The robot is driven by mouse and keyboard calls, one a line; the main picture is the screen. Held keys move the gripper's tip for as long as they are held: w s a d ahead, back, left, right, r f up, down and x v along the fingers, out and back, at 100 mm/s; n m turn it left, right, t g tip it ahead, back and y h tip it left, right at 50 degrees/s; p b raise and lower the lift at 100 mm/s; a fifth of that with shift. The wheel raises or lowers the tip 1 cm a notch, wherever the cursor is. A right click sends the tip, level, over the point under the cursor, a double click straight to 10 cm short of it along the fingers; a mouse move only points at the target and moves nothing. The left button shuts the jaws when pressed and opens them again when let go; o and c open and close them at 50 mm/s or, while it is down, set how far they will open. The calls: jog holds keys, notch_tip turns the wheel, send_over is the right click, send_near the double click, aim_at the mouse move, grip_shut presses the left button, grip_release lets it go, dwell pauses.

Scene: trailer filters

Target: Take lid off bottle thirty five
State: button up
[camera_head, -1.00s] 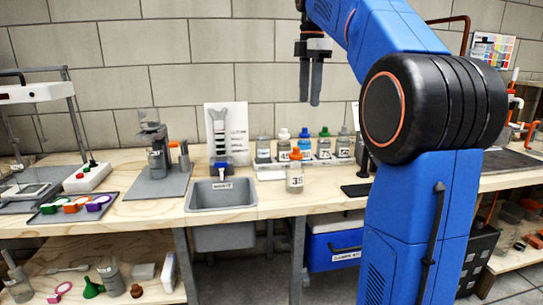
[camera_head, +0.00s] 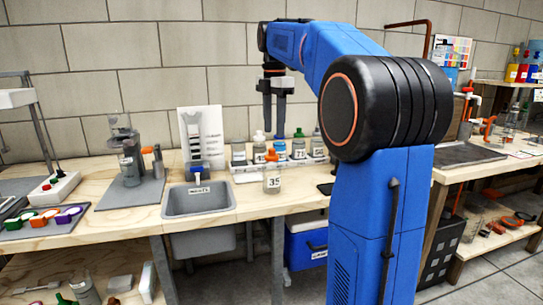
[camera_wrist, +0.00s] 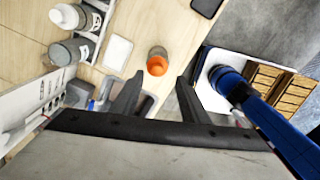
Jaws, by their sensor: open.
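Bottle thirty five (camera_head: 272,181) is a clear bottle labelled 35, standing upright near the front edge of the wooden bench, just right of the sink. Its orange lid (camera_head: 271,155) is on it. In the wrist view the orange lid (camera_wrist: 157,66) shows from above, ahead of the fingertips and between their lines. My gripper (camera_head: 274,128) is open and empty, pointing down above and behind the bottle in the head view. It also shows in the wrist view (camera_wrist: 160,82), with the fingers apart and not touching the lid.
A rack of several capped bottles (camera_head: 299,149) stands behind bottle thirty five. A grey sink (camera_head: 198,200) is to its left. A dark flat pad (camera_head: 325,188) lies to its right. A blue cooler (camera_head: 306,243) sits below the bench.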

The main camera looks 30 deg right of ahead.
aim_at(272, 149)
jog(key=shift+w+a+f, duration=0.1)
jog(key=shift+w+f, duration=0.05)
jog(key=shift+f, duration=1.55)
jog(key=shift+w+a+f, duration=0.1)
jog(key=shift+f, duration=1.55)
grip_shut()
